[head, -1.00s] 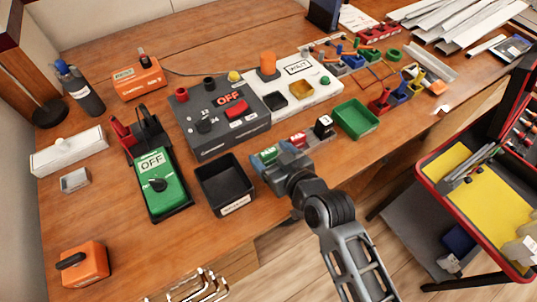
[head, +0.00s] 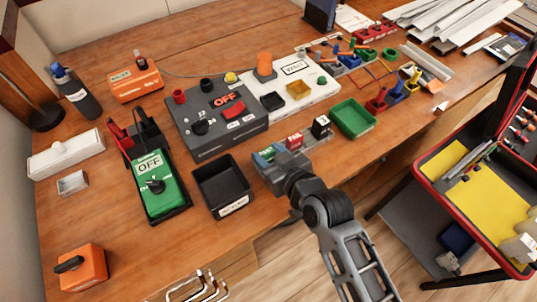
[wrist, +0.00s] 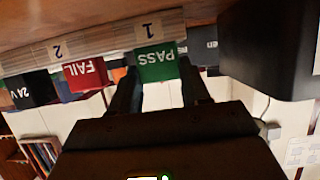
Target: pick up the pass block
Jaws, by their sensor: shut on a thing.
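The green pass block, lettered PASS, is between my gripper's fingers in the wrist view (wrist: 156,64), near the strip marked 1. In the head view the pass block (head: 267,153) is partly hidden by my gripper (head: 265,160), which is shut on it at the front of the bench. I cannot tell whether the block is clear of the surface below it. The red fail block (head: 294,141) stands to the right, also seen in the wrist view (wrist: 86,73) near the 2. A black block (head: 321,126) stands further right.
A black bin (head: 222,172) is close on the left of my gripper, and a green tray (head: 354,134) is to the right. A dark grey box marked OFF (head: 208,142) stands behind. The bench's front edge is near my arm.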

